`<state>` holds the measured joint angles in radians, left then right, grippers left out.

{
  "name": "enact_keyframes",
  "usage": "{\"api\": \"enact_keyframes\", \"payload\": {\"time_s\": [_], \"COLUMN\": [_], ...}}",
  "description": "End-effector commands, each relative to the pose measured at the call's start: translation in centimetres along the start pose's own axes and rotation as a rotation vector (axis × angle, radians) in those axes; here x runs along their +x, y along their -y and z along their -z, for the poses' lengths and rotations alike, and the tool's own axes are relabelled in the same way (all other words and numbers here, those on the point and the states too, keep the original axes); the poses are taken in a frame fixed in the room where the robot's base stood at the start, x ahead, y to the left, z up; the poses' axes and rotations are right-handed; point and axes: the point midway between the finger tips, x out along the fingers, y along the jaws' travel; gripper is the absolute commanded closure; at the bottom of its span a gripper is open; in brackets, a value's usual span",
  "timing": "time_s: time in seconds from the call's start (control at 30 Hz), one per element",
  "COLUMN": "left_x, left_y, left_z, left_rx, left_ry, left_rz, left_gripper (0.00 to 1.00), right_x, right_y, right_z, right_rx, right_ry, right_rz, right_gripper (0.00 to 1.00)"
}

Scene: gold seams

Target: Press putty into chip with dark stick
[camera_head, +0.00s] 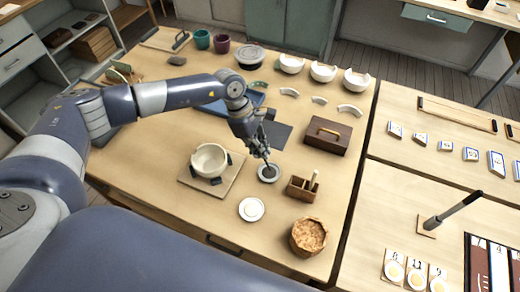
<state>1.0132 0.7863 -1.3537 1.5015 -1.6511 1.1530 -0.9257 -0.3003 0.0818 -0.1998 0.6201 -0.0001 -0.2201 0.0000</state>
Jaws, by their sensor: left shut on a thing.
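My left gripper (263,151) points down, shut on a thin dark thing that looks like the dark stick. Its lower end is over or in a small round pale dish (268,180) with a dark middle; I cannot tell if it touches. A cream bowl (208,161) stands left of the gripper on a square wooden board, with dark blocks around it. The chip cannot be made out clearly on its rim. Putty cannot be told apart at this size. My right gripper is not in view.
A white dish (251,209), a wooden holder (302,189) with a pale stick and a basket (308,237) stand near the gripper. A dark wooden box (326,136) is to the right. Pale broken bowls (322,72) line the back. Bare table lies left of the basket.

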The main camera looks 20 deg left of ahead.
Motion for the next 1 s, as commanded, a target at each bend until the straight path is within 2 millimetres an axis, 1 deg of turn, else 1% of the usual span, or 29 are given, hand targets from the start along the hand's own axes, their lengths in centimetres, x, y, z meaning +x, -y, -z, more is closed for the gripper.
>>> {"api": "enact_keyframes", "payload": {"time_s": [0.03, 0.6, 0.7, 1.0], "left_x": [-0.7, -5.0, -5.3, -5.3], "left_y": [0.0, 0.0, 0.1, 0.1], "left_z": [-0.2, -1.8, -1.9, -1.9], "left_rx": [0.000, 0.000, 0.000, 0.000], "left_ry": [0.001, 0.001, 0.001, 0.001], "left_rz": [-0.001, -0.002, -0.001, -0.001], "left_gripper": [1.00, 1.00, 1.00, 1.00], "right_x": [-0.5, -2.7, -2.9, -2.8], "right_y": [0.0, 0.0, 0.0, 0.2], "right_z": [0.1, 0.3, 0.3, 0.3], "right_rx": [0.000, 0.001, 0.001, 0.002], "right_ry": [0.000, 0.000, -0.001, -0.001], "right_rz": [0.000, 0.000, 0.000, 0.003], "right_gripper": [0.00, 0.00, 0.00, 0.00]}}
